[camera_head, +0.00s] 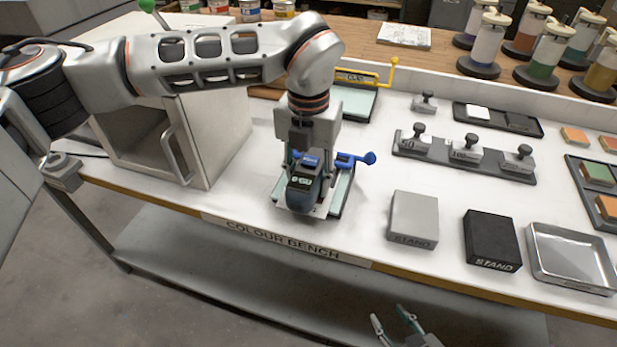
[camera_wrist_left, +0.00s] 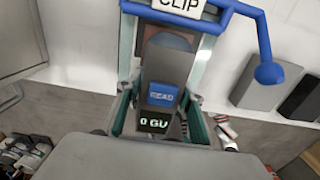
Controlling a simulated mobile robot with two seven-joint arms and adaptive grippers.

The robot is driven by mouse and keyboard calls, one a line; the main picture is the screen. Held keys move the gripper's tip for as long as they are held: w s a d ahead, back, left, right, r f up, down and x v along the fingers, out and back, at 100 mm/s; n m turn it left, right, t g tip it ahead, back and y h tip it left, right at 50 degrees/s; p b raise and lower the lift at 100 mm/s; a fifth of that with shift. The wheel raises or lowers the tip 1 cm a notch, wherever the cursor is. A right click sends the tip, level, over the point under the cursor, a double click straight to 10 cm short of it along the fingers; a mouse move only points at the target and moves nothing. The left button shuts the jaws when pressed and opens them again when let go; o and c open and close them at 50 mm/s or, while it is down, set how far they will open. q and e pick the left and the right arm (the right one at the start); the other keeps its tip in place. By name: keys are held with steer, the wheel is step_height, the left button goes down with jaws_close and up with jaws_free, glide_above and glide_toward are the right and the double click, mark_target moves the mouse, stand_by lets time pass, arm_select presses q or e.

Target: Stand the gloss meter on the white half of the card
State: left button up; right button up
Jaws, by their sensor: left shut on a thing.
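The dark gloss meter (camera_head: 302,191) is upright in my left gripper (camera_head: 308,170), which is shut on it, over the board with the blue clip (camera_head: 352,159). In the left wrist view the meter (camera_wrist_left: 166,62) sits between the fingers of my left gripper (camera_wrist_left: 158,112), its display reading 0 GU. The blue clip (camera_wrist_left: 262,40) lies just beyond it. The card is mostly hidden under the meter and gripper; I cannot tell which half is below or whether the meter touches it. My right gripper (camera_head: 391,317) is open and empty, low in front of the bench.
A box with a handle (camera_head: 215,135) stands left of the board. To the right are a grey stand (camera_head: 413,218), a black stand (camera_head: 490,240) and a metal tray (camera_head: 570,258). A weight rack (camera_head: 465,160) and a board with a yellow clip (camera_head: 355,100) stand behind.

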arm_select(q)
steer(key=shift+f, duration=0.1)
steer(key=o, duration=1.5)
steer(key=shift+r, duration=0.55)
step_height(320, 180, up, 11)
steer(key=shift+r, duration=0.1)
